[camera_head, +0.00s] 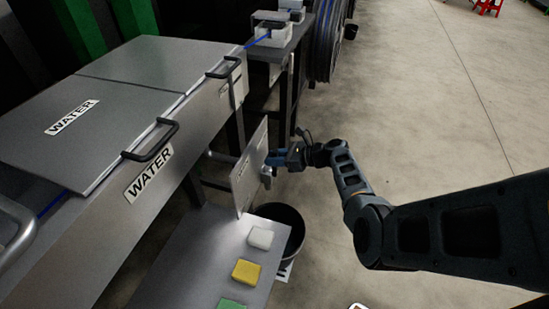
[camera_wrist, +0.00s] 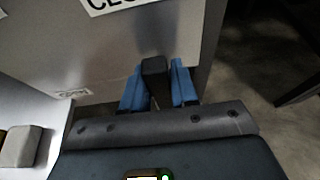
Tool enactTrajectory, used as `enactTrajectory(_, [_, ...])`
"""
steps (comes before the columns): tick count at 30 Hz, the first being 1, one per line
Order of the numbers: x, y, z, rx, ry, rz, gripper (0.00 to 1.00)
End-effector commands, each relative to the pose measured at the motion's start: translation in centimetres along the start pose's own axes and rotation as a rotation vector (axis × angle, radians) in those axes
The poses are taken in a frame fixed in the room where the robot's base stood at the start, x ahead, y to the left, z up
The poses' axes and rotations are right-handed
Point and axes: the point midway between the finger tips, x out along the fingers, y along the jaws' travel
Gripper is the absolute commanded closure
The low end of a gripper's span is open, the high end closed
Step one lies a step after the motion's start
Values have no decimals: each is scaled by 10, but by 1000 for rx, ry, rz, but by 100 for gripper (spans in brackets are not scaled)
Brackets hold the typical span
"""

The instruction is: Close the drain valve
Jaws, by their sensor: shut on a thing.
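A grey metal plate (camera_head: 246,178) stands upright beside the water trough. A dark valve handle (camera_wrist: 155,72) sticks out in front of the plate. My gripper (camera_head: 276,158) is at the right side of the plate. In the wrist view, the blue fingers of my gripper (camera_wrist: 157,85) are shut on the handle, one on each side. The valve body is mostly hidden by the plate and gripper.
The trough has closed lids (camera_head: 120,75) with black handles and "WATER" labels. A metal shelf (camera_head: 185,270) holds white (camera_head: 261,238), yellow (camera_head: 246,272) and green blocks. A dark bucket (camera_head: 292,218) stands below the plate. Open floor (camera_head: 440,110) lies to the right.

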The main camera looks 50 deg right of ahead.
Motion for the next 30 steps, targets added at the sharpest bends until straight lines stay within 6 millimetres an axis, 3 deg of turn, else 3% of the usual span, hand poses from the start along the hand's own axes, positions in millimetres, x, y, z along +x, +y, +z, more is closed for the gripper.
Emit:
enactTrajectory(11, [0, 0, -2, 10, 2, -1, 100])
enactTrajectory(12, [0, 0, -2, 10, 2, -1, 70])
enactTrajectory(18, [0, 0, -1, 8, 2, 0, 51])
enactTrajectory(26, [-2, 0, -1, 7, 1, 0, 51])
enactTrajectory(30, [-15, -1, -1, 8, 1, -2, 51])
